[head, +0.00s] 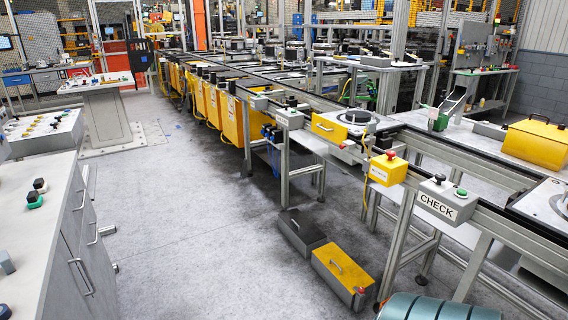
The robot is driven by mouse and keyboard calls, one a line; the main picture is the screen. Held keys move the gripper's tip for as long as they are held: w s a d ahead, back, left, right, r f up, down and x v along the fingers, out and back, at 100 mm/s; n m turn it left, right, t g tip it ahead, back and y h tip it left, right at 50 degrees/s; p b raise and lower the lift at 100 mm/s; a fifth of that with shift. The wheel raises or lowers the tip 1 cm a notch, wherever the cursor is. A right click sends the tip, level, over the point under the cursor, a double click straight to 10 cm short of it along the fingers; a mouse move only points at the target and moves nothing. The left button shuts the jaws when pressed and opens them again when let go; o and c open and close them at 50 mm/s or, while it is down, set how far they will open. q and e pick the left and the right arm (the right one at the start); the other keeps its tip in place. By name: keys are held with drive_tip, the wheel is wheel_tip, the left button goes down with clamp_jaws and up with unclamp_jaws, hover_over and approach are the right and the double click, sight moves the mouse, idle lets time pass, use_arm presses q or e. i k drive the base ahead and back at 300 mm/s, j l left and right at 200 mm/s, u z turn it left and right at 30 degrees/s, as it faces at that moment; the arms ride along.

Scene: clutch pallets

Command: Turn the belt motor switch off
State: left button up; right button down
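No switch in view carries a readable belt motor label. A yellow control box (386,170) with a red button on top is mounted on the near side of the conveyor; its small label is too small to read. To its right is a grey box marked CHECK (445,199), with a green button and a black button on top. A grey cabinet top (32,212) at the left bears a green-and-black knob and a white-and-black knob; what they control cannot be told. Neither of my grippers is in view.
The long conveyor line (460,150) runs from the near right to the back. A black case (301,233) and a yellow case (342,275) lie on the floor beside it. A teal ribbed cylinder (435,307) is at the bottom. The grey floor (195,215) between cabinet and conveyor is clear.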

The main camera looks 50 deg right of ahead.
sight(390, 154)
drive_tip(key=z, duration=2.4)
drive_tip(key=i+j+z, duration=0.1)
drive_tip(key=z, duration=0.85)
drive_tip(key=i+j, duration=0.05)
